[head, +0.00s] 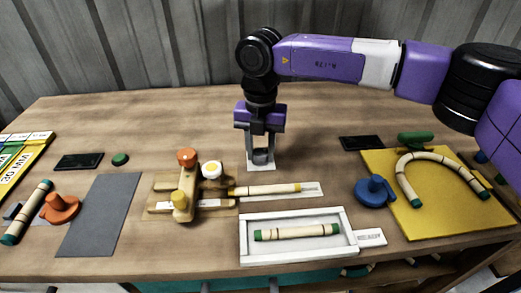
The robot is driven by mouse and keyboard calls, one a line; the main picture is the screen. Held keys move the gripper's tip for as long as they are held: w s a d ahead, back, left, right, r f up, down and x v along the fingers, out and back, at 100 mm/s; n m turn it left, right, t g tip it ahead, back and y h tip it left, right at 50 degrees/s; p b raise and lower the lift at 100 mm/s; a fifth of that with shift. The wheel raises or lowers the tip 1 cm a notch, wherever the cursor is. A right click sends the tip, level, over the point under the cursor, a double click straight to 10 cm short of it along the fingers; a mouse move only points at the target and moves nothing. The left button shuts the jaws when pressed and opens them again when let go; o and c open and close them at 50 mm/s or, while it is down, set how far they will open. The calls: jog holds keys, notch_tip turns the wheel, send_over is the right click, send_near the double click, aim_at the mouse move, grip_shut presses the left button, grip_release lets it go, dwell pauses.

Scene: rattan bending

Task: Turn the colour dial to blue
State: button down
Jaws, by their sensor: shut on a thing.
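My gripper (261,157) points straight down at the back middle of the table, its two fingers low over a small pale plate (261,167). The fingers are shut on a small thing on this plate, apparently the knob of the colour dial. The fingers hide most of it, and I cannot read any colour or pointer there.
A white tray (244,242) holding a green-ended rattan piece is in front. A yellow board (430,222) with a bent rattan piece and a blue knobbed piece (374,190) are right. A grey mat (98,215) and an orange knobbed piece (61,207) are left. The table behind the gripper is clear.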

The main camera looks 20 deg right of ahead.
jog(key=n+p, duration=0.1)
jog(key=n, duration=0.4)
jog(key=shift+n, duration=0.3)
jog(key=n+p, duration=0.1)
jog(key=n, duration=1.1)
jog(key=shift+w+n+p, duration=0.1)
jog(key=shift+n+p, duration=0.3)
jog(key=n, duration=0.5)
jog(key=shift+p, duration=0.3)
jog(key=shift+n, duration=0.3)
jog(key=c, duration=0.9)
grip_release()
jog(key=shift+c, duration=0.2)
